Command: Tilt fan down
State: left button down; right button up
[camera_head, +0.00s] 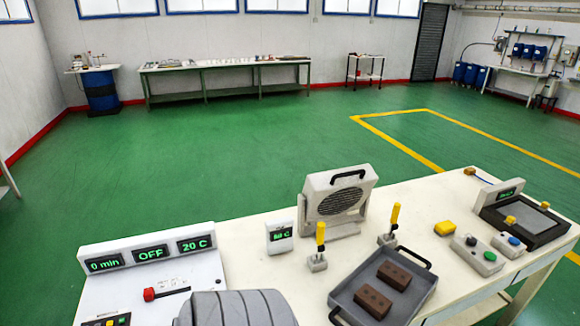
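The fan (318,184) is a pale box with a black carry handle on top and a round dark grille on its front. It sits in a pale bracket stand at the back edge of the white table. Its head leans in the bracket, with the grille facing toward me; I cannot tell the exact tilt angle. Nothing touches the fan. Neither of my grippers is in view.
A control panel (205,264) reads 0 min, OFF, 20 C. Button boxes (478,256) stand right.

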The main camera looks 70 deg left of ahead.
aim_at(327, 194)
jog(key=k, duration=0.25)
jog(key=u, duration=0.9)
